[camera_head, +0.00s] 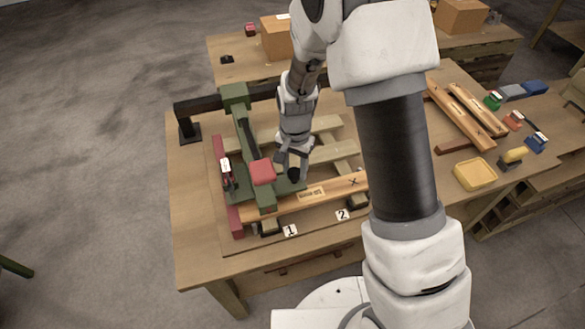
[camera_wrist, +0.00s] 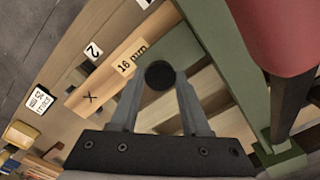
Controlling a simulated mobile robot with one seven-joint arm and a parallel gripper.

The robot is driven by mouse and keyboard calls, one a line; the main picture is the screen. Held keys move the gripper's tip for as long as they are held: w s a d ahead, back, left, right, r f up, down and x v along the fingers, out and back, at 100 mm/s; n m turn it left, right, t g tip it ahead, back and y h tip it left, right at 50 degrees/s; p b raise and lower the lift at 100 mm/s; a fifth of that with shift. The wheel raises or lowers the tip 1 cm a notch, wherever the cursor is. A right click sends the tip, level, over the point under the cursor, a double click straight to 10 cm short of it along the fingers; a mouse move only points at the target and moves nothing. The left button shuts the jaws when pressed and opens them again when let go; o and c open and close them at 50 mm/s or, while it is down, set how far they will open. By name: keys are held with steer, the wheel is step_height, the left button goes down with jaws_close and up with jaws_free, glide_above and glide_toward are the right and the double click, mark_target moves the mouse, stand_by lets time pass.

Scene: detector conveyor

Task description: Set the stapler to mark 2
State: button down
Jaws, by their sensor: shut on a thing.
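The stapler is most likely the green tool (camera_head: 244,125) with a red block (camera_head: 263,172) on the left of the workbench; it also shows in the wrist view as a green bar (camera_wrist: 215,55) with a dark red part (camera_wrist: 280,30). My gripper (camera_head: 293,172) is just right of the red block. In the wrist view my gripper (camera_wrist: 160,90) is shut on a round black knob (camera_wrist: 160,74) between its fingertips. The mark 2 card (camera_head: 342,215) is at the bench front, right of the mark 1 card (camera_head: 290,230). The tool's red block is nearer mark 1.
A wooden board (camera_head: 338,187) with an X and a "16 mm" label crosses the front of the frame. A yellow tray (camera_head: 475,174) and loose boards (camera_head: 462,115) lie to the right. A dark rail (camera_head: 207,104) stands behind. My arm hides the bench's middle.

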steer(key=w+d+b, duration=0.1)
steer(key=w+d, duration=0.2)
steer(key=d, duration=0.9)
steer(key=w+d+b, duration=0.2)
steer(key=w+d, duration=0.2)
steer(key=d, duration=0.8)
steer(key=shift+d+b, duration=0.3)
steer(key=shift+d, duration=0.05)
steer(key=shift+c, duration=1.9)
jaws_free()
steer(key=shift+a, duration=0.1)
step_height(320, 180, up, 18)
steer(key=shift+f, duration=0.25)
